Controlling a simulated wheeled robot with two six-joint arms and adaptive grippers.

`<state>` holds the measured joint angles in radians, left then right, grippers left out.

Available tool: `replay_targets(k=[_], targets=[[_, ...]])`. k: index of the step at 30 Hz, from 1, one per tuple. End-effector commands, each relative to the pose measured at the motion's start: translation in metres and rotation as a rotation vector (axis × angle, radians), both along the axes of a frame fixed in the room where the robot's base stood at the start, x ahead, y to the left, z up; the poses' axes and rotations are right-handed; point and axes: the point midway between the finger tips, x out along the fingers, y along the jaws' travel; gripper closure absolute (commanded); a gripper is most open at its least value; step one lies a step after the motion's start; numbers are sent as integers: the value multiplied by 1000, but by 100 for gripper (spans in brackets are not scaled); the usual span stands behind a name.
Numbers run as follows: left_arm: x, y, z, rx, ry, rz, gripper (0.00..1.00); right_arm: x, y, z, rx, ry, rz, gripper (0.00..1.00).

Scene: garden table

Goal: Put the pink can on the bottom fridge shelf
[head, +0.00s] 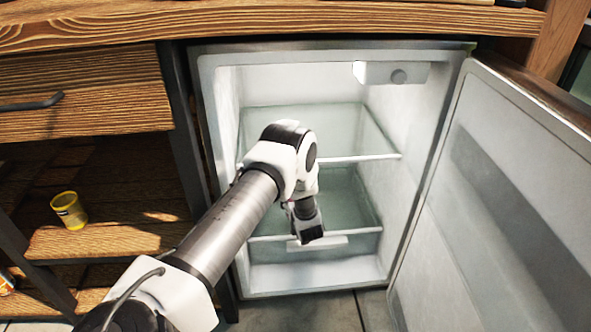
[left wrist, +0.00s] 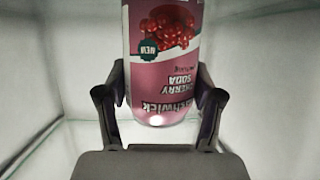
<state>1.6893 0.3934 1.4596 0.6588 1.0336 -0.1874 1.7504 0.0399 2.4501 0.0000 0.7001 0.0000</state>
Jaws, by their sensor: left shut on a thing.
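The pink can (left wrist: 165,60) with a cherry soda label fills the middle of the left wrist view, its printing upside down in the picture. My left gripper (left wrist: 163,88) is shut on it, one finger on each side. In the head view my left arm reaches into the open fridge (head: 222,180), and its wrist is over the lower glass shelf (head: 355,205). The can and fingertips are hidden there behind my arm. I cannot tell whether the can touches a shelf. My right gripper is not in view.
The upper glass shelf (head: 330,130) looks empty and lies above my wrist. The fridge door (head: 500,200) stands open at the right. White fridge walls are close on both sides.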

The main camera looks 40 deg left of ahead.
Motion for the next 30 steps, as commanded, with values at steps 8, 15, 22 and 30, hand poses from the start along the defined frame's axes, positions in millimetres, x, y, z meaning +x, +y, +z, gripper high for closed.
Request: replay_targets(k=[8,15,22,30], targets=[[0,0,0,0,0,0,8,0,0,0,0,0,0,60],[-2,-4,6,-1,1,-1,8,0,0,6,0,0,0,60],[-29,-44,30,-1,4,-3,8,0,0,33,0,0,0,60],[-59,-87,47,1,3,-2,8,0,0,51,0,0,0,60]])
